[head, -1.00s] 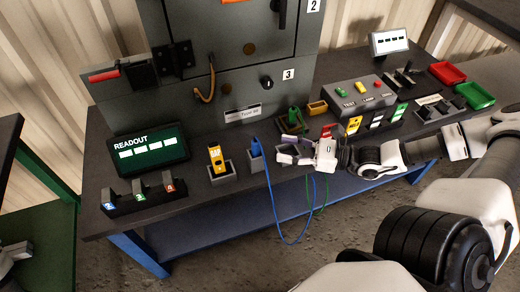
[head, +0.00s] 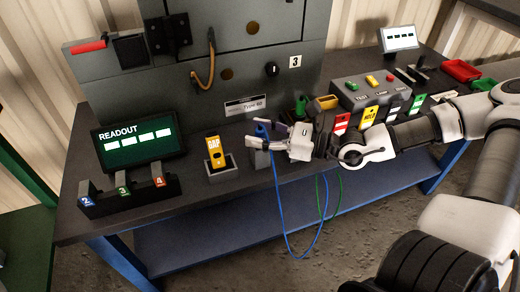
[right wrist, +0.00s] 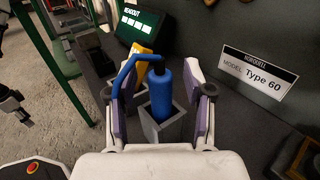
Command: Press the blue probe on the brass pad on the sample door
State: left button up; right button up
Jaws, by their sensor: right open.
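The blue probe (head: 261,130) stands upright in a grey square holder (head: 259,157) on the bench; its blue cable hangs over the front edge. My right gripper (head: 267,134) is open at the probe. In the right wrist view its fingers (right wrist: 157,82) stand on either side of the blue probe body (right wrist: 161,98), with a visible gap on the right. The cabinet's door panel (head: 215,25) is shut, with a round brass disc (head: 253,28) on it. Another brass disc (head: 226,74) is on the face below. A dark part at the wrist view's left edge may be my left gripper.
A yellow gap tool (head: 214,152) stands in a holder left of the probe, near the readout screen (head: 140,144). Behind my right gripper are a yellow-topped block (head: 327,102) and a button box (head: 372,92). A cable loop (head: 207,70) sticks out from the cabinet.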

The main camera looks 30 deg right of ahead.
pick_arm(q)
jog(key=shift+r, duration=0.1)
pick_arm(e)
grip_shut()
